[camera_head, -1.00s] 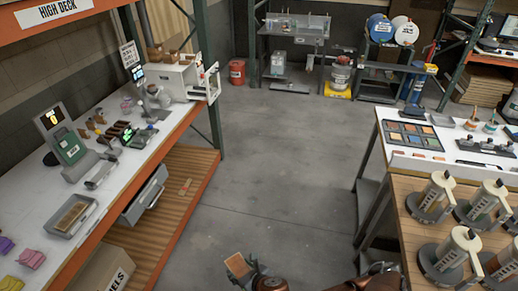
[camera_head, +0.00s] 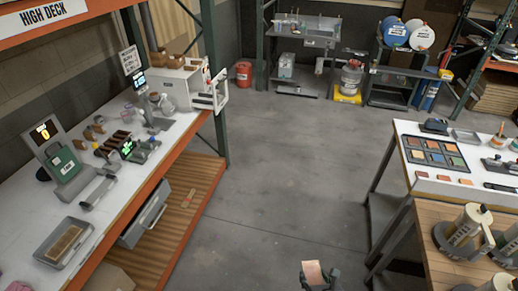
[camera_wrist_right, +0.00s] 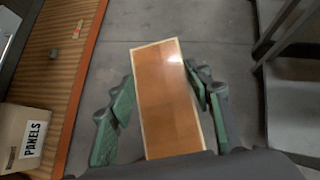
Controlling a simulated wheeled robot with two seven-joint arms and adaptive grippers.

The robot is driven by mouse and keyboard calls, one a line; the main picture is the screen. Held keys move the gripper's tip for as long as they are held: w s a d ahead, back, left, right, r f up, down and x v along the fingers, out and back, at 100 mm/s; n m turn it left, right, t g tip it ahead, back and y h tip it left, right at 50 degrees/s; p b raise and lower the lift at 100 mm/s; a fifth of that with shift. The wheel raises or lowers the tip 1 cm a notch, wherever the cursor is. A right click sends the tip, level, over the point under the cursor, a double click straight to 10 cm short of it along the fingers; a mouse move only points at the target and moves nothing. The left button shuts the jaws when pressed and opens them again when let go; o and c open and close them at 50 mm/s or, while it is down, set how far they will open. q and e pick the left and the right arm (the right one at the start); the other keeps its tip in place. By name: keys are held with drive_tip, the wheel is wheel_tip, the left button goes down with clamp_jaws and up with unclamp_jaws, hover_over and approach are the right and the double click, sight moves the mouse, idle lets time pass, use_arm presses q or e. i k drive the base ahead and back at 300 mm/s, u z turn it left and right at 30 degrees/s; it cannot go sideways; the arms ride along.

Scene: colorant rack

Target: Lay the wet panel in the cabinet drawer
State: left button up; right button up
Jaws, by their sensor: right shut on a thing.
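The wet panel is an orange-brown rectangle with a pale border and a glossy spot. It shows large in the right wrist view (camera_wrist_right: 170,105) and small at the bottom of the head view (camera_head: 314,272). My right gripper (camera_wrist_right: 165,88) is shut on it, with green finger pads along its two long sides. It holds the panel over bare floor, right of the left bench. A white cabinet (camera_head: 172,88) stands at the bench's far end, with a pale frame on its right side. A grey drawer (camera_head: 145,213) hangs under the bench top and looks pulled out. My left gripper is out of view.
The left bench (camera_head: 130,195) holds a green scale (camera_head: 62,162), a grey tray (camera_head: 63,240) and small tools. The right table (camera_head: 425,205) carries colour swatches. Floor between is clear.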

sight(205, 97)
drive_tip(key=z, duration=0.45)
drive_tip(key=i, duration=1.7)
drive_tip(key=u, duration=0.55)
drive_tip(key=i, duration=1.15)
drive_tip(key=u, duration=0.85)
